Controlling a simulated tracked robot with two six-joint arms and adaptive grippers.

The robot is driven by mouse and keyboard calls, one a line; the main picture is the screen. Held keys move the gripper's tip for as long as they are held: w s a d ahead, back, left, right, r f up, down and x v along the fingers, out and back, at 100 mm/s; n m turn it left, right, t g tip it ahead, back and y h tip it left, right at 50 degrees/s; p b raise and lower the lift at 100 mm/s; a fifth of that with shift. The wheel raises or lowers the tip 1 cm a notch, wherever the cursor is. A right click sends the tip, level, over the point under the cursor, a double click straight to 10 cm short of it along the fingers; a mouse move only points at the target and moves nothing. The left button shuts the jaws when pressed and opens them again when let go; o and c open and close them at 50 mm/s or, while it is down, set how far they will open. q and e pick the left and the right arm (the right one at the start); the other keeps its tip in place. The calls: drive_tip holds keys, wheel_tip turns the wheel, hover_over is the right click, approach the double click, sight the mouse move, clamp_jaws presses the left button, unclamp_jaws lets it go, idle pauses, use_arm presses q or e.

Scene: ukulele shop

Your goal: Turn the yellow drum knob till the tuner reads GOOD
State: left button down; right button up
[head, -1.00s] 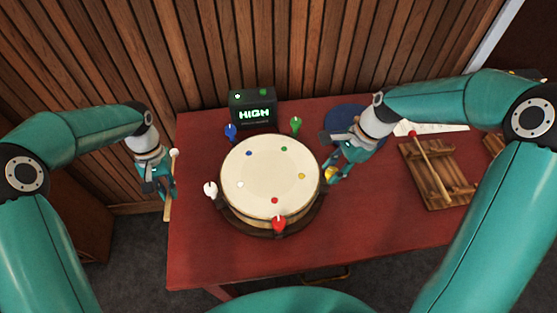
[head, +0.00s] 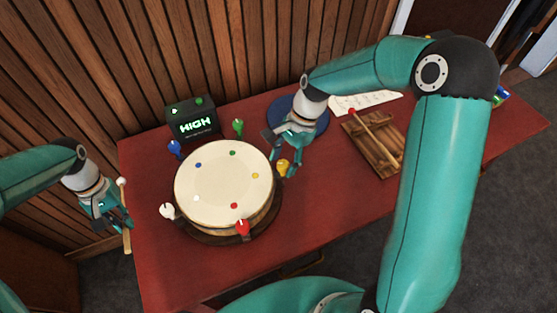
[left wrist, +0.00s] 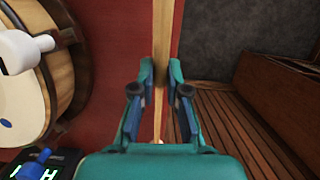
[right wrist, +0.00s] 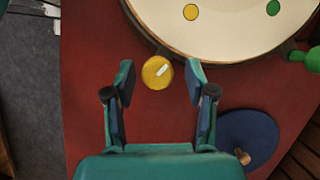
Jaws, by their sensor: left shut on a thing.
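The drum (head: 224,188) stands on the red table with coloured knobs around its rim. The yellow knob (head: 283,167) is at its right side; in the right wrist view the yellow knob (right wrist: 157,72) bears a white mark. My right gripper (head: 288,170) is open, its fingertips (right wrist: 162,72) on either side of the yellow knob with gaps showing. The tuner (head: 193,122) behind the drum reads HIGH in green. My left gripper (head: 116,213) is shut on a wooden drumstick (left wrist: 161,45) with a white ball end, at the table's left edge.
Blue (head: 174,149), green (head: 238,127), white (head: 167,211) and red (head: 243,228) knobs surround the drum. A blue disc (right wrist: 250,130) lies behind my right gripper. A wooden rack (head: 365,150) with a red-tipped stick and a paper sheet (head: 365,104) are to the right. The front table area is clear.

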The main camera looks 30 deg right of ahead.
drive_tip(key=v, duration=1.2)
drive_tip(key=shift+f, duration=0.1)
idle(0.4)
